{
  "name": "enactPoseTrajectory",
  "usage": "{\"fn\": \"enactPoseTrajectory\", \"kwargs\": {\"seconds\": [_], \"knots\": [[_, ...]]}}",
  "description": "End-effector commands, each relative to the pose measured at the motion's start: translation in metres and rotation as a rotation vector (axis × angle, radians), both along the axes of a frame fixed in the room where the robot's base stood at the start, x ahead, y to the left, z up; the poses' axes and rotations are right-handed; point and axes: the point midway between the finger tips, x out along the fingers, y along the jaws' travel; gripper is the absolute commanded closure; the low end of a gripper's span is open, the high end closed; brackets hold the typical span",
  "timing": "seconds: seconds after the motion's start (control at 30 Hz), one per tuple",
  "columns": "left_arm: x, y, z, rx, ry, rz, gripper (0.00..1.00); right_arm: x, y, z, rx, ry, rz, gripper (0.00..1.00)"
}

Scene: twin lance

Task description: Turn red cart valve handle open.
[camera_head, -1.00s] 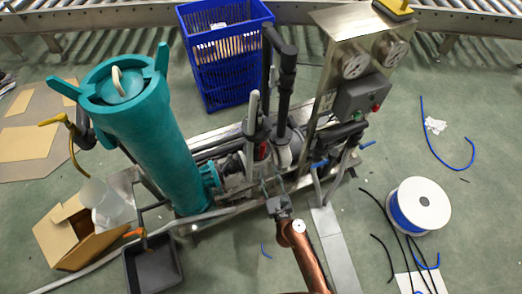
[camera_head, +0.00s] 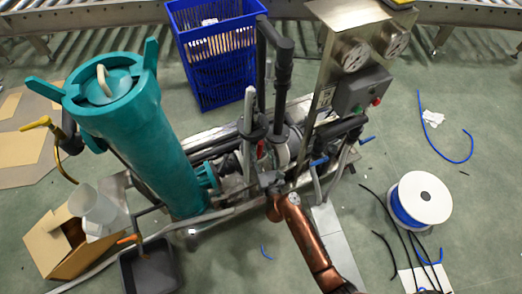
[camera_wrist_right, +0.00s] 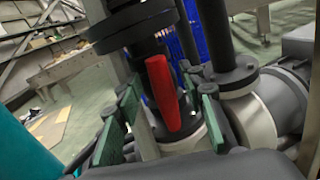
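The red valve handle (camera_wrist_right: 165,95) stands out in the right wrist view, hanging at a slight tilt from a dark flanged valve body. In the head view only a small red strip of the handle (camera_head: 261,149) shows among the cart's pipes. My right gripper (camera_head: 270,180) is at the front of the cart, just below the handle. In the right wrist view its green-padded fingers (camera_wrist_right: 162,132) are spread apart, with the handle beyond and between them. I cannot tell whether either finger touches it. My left gripper is not in view.
A teal filter vessel (camera_head: 150,135) stands left of the valve. A steel control panel (camera_head: 345,50) and dark vertical pipes (camera_head: 283,70) rise close by. A blue crate (camera_head: 215,60) is behind. A cable spool (camera_head: 420,198) lies right on open floor.

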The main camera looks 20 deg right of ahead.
Motion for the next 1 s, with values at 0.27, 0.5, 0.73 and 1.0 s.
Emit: {"fn": "enactPoseTrajectory", "kwargs": {"seconds": [0.27, 0.5, 0.73, 1.0], "knots": [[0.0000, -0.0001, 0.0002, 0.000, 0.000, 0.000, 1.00, -0.0005, 0.0002, -0.0002, 0.000, 0.000, 0.000, 0.75], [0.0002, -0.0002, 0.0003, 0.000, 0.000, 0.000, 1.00, -0.0006, 0.0003, -0.0003, 0.000, 0.000, 0.001, 0.92], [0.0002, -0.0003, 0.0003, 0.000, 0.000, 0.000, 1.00, -0.0006, 0.0006, -0.0005, -0.001, 0.001, 0.001, 1.00], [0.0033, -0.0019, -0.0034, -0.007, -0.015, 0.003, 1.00, -0.0009, 0.0047, -0.0020, -0.114, -0.002, 0.003, 1.00]]}}
